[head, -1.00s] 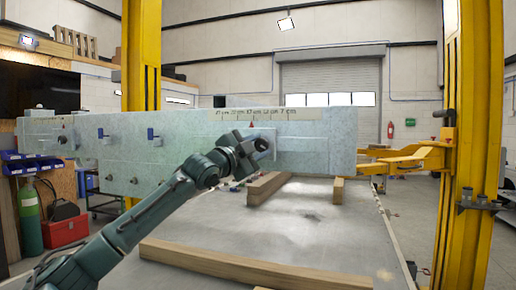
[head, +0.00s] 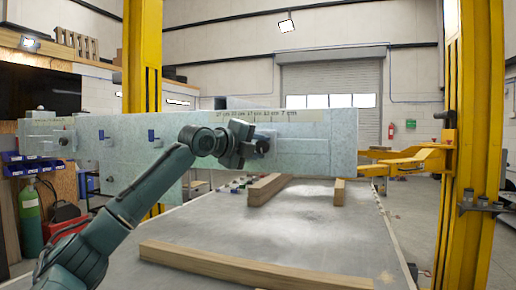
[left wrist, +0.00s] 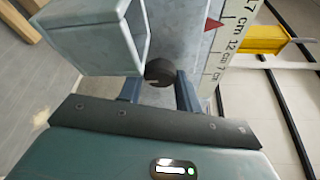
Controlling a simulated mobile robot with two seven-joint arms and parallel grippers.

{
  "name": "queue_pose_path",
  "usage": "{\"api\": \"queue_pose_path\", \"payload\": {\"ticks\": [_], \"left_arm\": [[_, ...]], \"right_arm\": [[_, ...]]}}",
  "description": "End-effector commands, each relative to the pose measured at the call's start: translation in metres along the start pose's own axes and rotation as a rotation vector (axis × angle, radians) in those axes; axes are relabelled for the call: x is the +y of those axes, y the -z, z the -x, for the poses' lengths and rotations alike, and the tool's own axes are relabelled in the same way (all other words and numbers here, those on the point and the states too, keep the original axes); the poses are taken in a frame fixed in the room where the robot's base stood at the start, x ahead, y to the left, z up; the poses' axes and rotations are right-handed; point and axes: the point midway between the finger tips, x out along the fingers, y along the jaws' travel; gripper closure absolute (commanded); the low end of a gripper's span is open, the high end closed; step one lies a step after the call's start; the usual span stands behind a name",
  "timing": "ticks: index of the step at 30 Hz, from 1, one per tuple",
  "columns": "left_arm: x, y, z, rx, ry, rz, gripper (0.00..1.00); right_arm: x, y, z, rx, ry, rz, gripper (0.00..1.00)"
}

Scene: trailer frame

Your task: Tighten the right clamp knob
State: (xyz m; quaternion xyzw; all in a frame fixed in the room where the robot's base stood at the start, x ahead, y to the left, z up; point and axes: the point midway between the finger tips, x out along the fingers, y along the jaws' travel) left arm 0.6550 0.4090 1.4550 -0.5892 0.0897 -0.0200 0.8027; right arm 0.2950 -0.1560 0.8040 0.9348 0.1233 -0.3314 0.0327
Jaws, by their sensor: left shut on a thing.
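The clamp knob is a dark round knob (left wrist: 160,70) on the front of the pale metal beam (head: 335,140), towards its right end. It also shows at the gripper's tip in the head view (head: 263,146). My left gripper (left wrist: 159,90) is shut on this knob, with one blue-grey finger on each side of it. A pale box-shaped block (left wrist: 85,45) stands close to the left of the knob in the wrist view. A red pointer (left wrist: 213,24) lies beside the printed centimetre scale (left wrist: 228,40). My right gripper is not in view.
Smaller knobs (head: 152,135) sit further left on the beam. Timber blocks (head: 268,188) and a long timber (head: 230,265) lie on the grey table (head: 300,230). Yellow posts (head: 470,150) stand on both sides, with a yellow arm (head: 415,158) at the right.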

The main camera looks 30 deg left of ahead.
Motion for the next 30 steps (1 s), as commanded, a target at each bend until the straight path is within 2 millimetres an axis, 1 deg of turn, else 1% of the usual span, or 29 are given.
{"api": "queue_pose_path", "payload": {"ticks": [4,10,26,27,30], "left_arm": [[-0.0004,0.0012,-0.0006,0.002,-0.031,-0.074,0.89],[-0.0002,0.0008,-0.0005,0.0,-0.056,-0.134,0.89],[0.0002,0.0009,-0.0007,0.001,-0.066,-0.157,0.89],[0.0002,0.0009,-0.0007,0.001,-0.066,-0.157,0.65],[0.0,0.0008,-0.0006,0.0,-0.066,-0.157,0.57]], "right_arm": [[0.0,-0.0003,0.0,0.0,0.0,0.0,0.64],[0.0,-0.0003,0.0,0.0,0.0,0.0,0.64],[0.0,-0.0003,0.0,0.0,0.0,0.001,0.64],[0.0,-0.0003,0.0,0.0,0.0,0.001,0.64],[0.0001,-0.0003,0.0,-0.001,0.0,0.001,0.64]]}}
